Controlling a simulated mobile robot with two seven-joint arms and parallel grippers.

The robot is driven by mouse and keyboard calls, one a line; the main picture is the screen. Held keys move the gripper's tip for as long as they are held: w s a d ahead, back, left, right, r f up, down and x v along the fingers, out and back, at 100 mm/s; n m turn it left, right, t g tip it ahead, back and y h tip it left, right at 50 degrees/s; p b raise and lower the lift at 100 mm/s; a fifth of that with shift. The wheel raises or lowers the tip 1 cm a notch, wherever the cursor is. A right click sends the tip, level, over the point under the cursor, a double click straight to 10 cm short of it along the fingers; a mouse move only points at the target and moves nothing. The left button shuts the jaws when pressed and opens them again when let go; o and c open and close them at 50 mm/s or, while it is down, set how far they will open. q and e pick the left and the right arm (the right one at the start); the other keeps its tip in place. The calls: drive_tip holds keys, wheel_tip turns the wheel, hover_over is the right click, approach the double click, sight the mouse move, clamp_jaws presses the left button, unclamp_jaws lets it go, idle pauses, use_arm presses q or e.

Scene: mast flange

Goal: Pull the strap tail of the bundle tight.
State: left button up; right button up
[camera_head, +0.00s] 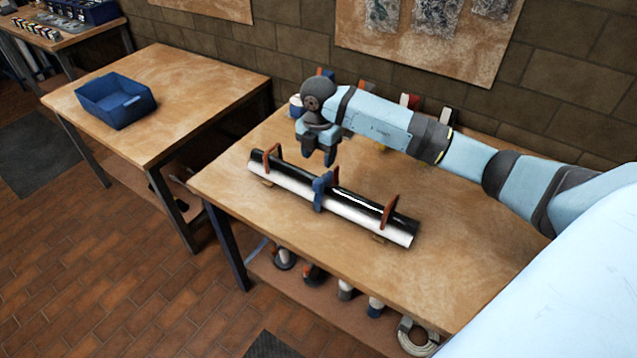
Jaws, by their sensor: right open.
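The bundle (340,205) of a black tube and a white tube lies diagonally on the wooden workbench (235,185). Two reddish-brown brackets stand around it, one near the left end (268,158) and one near the right end (389,211). A blue band or strap piece (319,193) sits around its middle, with a small reddish part beside its top. I cannot clearly tell the strap tail apart there. My right gripper (320,158) points down, open and empty, just above and behind the bundle's middle. It appears apart from the bundle. My left gripper is not in view.
Several small items, one a white and blue container (296,105), stand along the back of the bench by the wall. A blue bin (116,101) is on the table at left. Spools and a cable coil (417,338) lie on the lower shelf. The bench's front is clear.

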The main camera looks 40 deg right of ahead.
sight(318, 181)
wheel_tip(318, 181, down, 10)
drive_tip(key=shift+f+p, duration=0.2)
drive_tip(key=shift+p, duration=0.25)
drive_tip(key=shift+a, duration=0.1)
clamp_jaws()
